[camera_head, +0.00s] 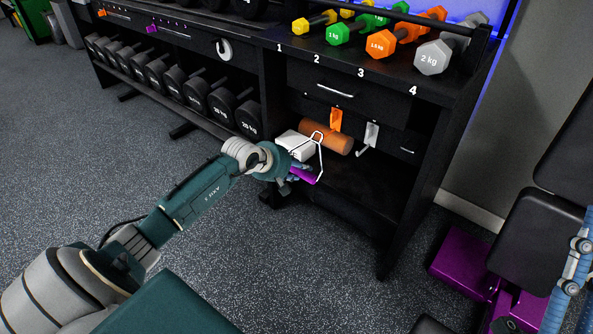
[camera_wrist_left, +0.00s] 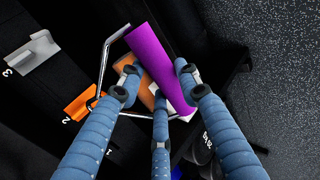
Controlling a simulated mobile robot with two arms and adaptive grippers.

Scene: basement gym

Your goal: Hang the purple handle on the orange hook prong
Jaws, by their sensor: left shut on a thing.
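The purple handle (camera_head: 303,175) has a thin metal triangular loop and is held in front of the shelf. My left gripper (camera_head: 295,176) is shut on it; in the left wrist view, the blue fingers (camera_wrist_left: 158,82) close around the purple grip (camera_wrist_left: 160,68). The orange hook (camera_head: 336,119) is on the shelf unit's front panel, above and right of the handle. It also shows in the left wrist view (camera_wrist_left: 82,103), near the metal loop; I cannot tell if they touch. Blue fingers of my right gripper (camera_head: 573,270) show at the right edge, their opening unclear.
A grey hook (camera_head: 370,137) is right of the orange one. A brown roller (camera_head: 327,137) and a white block (camera_head: 296,144) sit in the compartment behind the handle. Dumbbells (camera_head: 387,42) stand on top. A black and purple bench (camera_head: 468,254) is at right.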

